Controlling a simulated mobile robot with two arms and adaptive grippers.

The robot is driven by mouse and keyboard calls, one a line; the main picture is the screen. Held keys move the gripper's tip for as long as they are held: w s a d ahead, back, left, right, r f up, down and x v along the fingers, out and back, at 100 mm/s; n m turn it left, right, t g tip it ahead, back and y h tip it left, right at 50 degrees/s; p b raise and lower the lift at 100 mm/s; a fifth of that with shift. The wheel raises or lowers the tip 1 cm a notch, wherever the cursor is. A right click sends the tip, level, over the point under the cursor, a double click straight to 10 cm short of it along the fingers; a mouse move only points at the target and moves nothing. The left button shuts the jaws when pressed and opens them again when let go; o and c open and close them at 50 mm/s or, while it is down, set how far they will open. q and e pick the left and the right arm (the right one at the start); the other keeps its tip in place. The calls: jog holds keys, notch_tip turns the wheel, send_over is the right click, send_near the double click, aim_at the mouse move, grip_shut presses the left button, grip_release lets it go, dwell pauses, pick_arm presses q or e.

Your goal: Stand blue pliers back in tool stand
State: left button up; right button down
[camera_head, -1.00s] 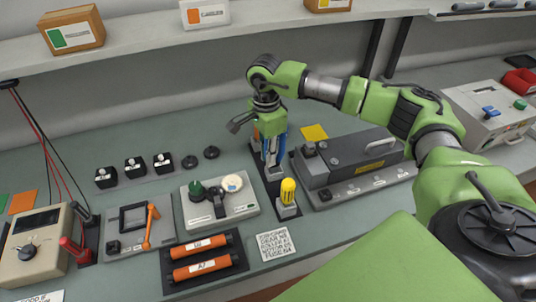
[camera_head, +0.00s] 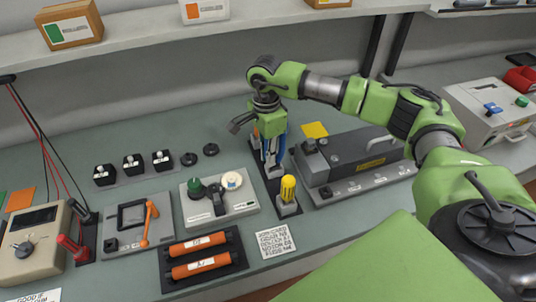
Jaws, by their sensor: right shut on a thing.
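My right gripper (camera_head: 270,140) points down at the middle of the bench and is shut on the blue pliers (camera_head: 277,157). Parts of the blue pliers show below and beside the fingers, over the dark base of the tool stand (camera_head: 268,195). The gripper hides most of the pliers and the back of the stand, so I cannot tell how far the pliers sit in a slot. A yellow-handled tool (camera_head: 289,189) stands upright in the front holder of the stand. My left gripper is out of view.
A grey machine with a handle (camera_head: 350,160) stands close to the right of the stand. A grey plate with a green knob (camera_head: 220,198) lies to its left. Orange cartridges (camera_head: 200,257) lie in a black tray in front. A shelf (camera_head: 200,36) runs along the back.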

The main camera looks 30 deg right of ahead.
jog(key=c, duration=2)
grip_release()
jog(key=shift+o, duration=0.2)
jog(key=shift+r, duration=0.1)
jog(key=r, duration=1.2)
jog(key=shift+w, duration=0.25)
